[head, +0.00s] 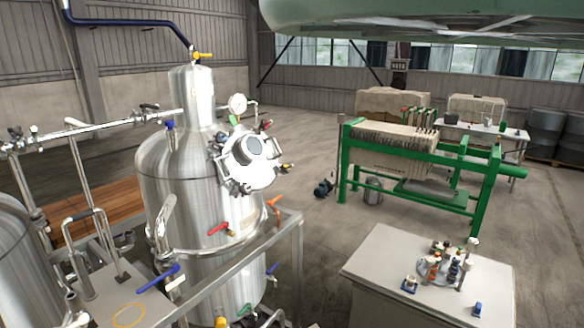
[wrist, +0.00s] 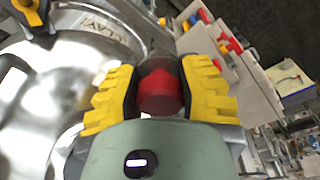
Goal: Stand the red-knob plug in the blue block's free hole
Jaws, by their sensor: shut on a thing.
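My gripper (wrist: 159,78) shows in the wrist view with its two yellow fingers closed on either side of a red knob (wrist: 161,94). The knob is round and sits between the fingers. The rest of the plug below it is hidden. My gripper cannot be made out in the head view. I cannot tell which, if either, is the blue block, and no free hole can be made out.
A steel tank (head: 185,190) with a clamped round hatch (head: 250,160) and coloured valve handles stands left of centre. The pale bench (head: 390,262) at lower right holds a cluster of small fittings. A green-framed press (head: 430,200) stands behind it. Open floor lies between tank and press.

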